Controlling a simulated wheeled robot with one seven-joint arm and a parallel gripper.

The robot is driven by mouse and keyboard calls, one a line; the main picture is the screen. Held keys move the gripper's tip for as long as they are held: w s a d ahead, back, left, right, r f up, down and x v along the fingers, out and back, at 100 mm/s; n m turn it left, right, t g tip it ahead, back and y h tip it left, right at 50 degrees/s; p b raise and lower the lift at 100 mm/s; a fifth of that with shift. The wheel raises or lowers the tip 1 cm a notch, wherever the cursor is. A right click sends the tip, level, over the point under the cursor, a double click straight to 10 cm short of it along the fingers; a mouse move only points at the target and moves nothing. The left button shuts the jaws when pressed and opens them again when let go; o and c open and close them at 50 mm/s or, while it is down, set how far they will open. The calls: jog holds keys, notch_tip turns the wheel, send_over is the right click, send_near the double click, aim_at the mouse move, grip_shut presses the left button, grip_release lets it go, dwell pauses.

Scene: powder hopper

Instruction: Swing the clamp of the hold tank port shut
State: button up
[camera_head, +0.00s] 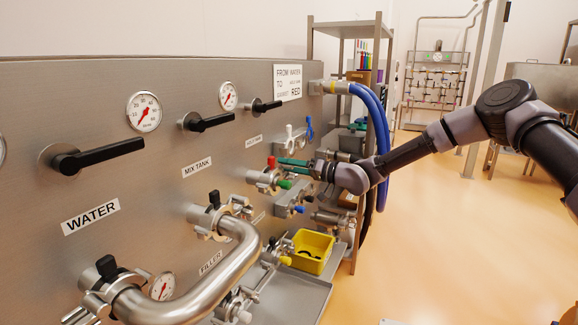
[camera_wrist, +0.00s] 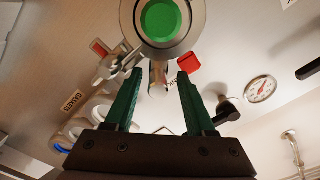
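The hold tank port, by a small label too fine to read clearly, is a steel fitting (camera_head: 262,178) on the panel with red and green parts. In the wrist view, its round steel rim surrounds a green disc (camera_wrist: 161,19). A steel clamp piece (camera_wrist: 158,80) hangs below the rim, and a winged steel part (camera_wrist: 112,68) sits to its left. My gripper (camera_wrist: 160,73) has two green fingers spread apart, with the steel piece showing between the tips and no visible contact. In the head view my gripper (camera_head: 280,168) is beside the port. Whether the clamp is closed cannot be told.
A bent steel pipe (camera_head: 235,262) runs in front of the panel at lower left. A yellow bin (camera_head: 311,252) sits on a shelf below the ports. Blue hoses (camera_head: 379,140) hang behind my wrist. Open floor (camera_head: 440,240) lies to the right.

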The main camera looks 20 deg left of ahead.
jog(key=d, duration=0.9)
jog(key=shift+s, duration=0.4)
